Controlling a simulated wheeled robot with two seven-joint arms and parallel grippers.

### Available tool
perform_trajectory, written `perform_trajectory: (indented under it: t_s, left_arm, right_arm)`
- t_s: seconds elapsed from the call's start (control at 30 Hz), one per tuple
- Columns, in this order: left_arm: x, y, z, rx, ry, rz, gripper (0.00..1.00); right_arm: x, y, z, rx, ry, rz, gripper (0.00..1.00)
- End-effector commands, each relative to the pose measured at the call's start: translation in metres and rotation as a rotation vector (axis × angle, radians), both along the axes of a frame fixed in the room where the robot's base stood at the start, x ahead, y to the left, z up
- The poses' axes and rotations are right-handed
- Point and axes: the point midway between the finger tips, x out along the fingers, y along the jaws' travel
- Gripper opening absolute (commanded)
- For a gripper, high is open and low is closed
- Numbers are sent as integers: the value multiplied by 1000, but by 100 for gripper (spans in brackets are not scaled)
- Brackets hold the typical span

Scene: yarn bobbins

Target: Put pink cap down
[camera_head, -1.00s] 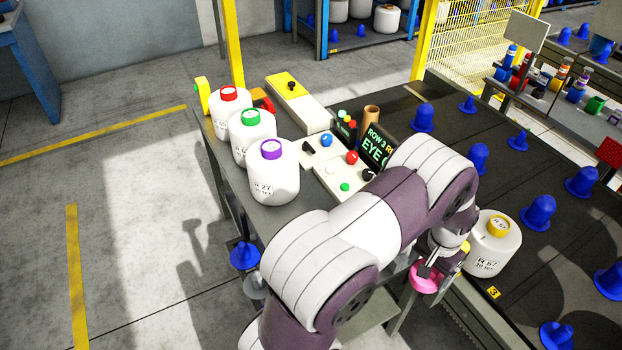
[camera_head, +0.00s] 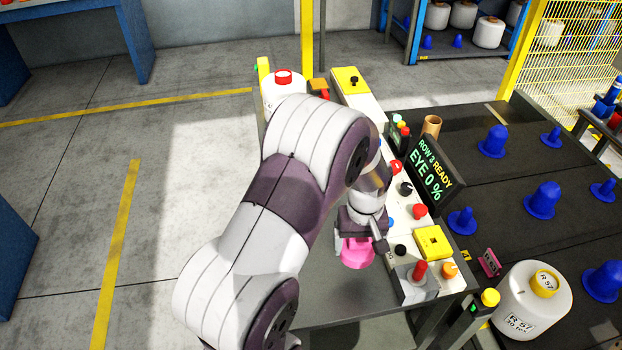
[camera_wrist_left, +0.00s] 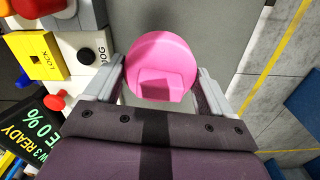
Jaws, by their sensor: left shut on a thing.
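My left gripper (camera_head: 360,236) is shut on the pink cap (camera_head: 357,254). The cap hangs below the fingers over the near part of the grey table (camera_head: 335,300), left of the control panel. In the left wrist view the round pink cap (camera_wrist_left: 162,55) sits between the two grey fingers, with the grey table top behind it. I cannot tell whether it touches the table. My right gripper is not in view.
The control panel (camera_head: 433,240) with buttons and a display stands right of the cap. A white bobbin with a yellow cap (camera_head: 533,298) is at the lower right. A red-capped bobbin (camera_head: 285,88) stands behind my arm, which hides much of the table. Blue cones (camera_head: 541,201) stand on the dark surface.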

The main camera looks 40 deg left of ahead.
Motion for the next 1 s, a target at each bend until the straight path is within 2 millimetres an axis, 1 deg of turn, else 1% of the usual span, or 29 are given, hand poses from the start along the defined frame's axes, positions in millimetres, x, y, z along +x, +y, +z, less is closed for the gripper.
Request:
perform_trajectory:
  t_s: [0.03,0.07,0.13,0.2,0.3,0.43,0.57,0.63,0.8,0.93,0.97,1.0]
  left_arm:
    - [-7,4,-9,0,0,72,55]
    - [-10,5,-11,1,1,106,55]
    - [-14,6,-24,1,5,146,55]
    - [-14,6,-39,1,6,151,55]
    - [-13,6,-56,1,4,149,55]
    - [-13,6,-72,1,4,148,55]
    - [-13,6,-95,1,4,147,55]
    - [-13,6,-99,1,1,146,55]
    - [-13,6,-99,2,0,146,55]
    - [-13,6,-103,1,1,146,55]
    - [-13,6,-102,1,1,146,93]
    - [-13,6,-101,1,1,145,100]
  right_arm:
    - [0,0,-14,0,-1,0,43]
    - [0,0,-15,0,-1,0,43]
    - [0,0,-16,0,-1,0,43]
    - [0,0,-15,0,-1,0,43]
    - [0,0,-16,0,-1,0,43]
    - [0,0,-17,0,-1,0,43]
    - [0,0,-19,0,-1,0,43]
    - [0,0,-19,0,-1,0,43]
    - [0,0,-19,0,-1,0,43]
    - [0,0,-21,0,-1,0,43]
    - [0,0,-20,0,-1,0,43]
    - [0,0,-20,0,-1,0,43]
